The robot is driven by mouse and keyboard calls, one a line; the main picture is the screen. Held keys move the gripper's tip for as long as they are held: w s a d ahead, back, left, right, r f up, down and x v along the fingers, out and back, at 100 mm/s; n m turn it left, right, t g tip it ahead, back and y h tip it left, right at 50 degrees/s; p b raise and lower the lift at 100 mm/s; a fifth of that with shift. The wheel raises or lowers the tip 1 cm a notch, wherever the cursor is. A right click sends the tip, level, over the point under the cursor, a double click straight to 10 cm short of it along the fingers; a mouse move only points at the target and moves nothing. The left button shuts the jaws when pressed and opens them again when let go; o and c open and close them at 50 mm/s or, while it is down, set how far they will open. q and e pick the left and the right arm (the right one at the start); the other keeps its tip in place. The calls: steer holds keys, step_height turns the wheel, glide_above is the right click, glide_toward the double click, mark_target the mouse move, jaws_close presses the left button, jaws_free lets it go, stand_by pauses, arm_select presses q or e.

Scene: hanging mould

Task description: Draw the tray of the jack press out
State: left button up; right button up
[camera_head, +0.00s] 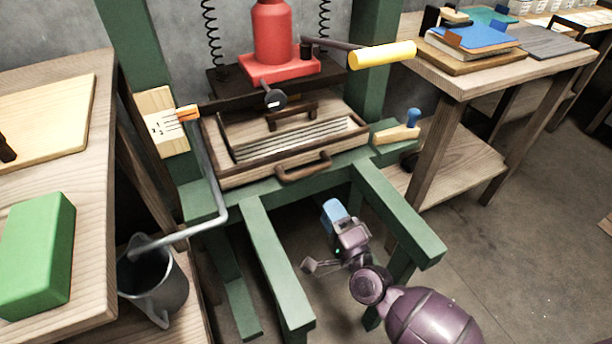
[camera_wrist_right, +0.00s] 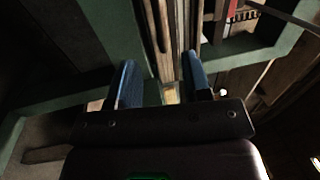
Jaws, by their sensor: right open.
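The wooden tray (camera_head: 235,176) of the jack press sits in the green press frame (camera_head: 185,200), with a brown bow handle (camera_head: 303,167) on its front. Pale slats show inside it, with a dark-handled block on top. The red jack (camera_head: 272,35) stands above. My right gripper (camera_head: 334,209) has blue fingers and is below and in front of the handle, apart from it, between the two green rails. In the right wrist view its fingers (camera_wrist_right: 160,85) are spread, with nothing held. Brown wooden edges show beyond them. My left gripper is not in view.
Two green rails (camera_head: 398,213) run forward from the press. A wooden-handled tool (camera_head: 398,133) lies at the right of the tray. Side tables stand left and right.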

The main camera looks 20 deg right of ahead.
mark_target(309, 174)
steer(key=shift+m, duration=0.3)
steer(key=w, duration=0.3)
steer(key=w+r, duration=0.1)
steer(key=w, duration=0.3)
steer(key=w+a+r+b, duration=0.1)
steer(key=w, duration=0.3)
jaws_close()
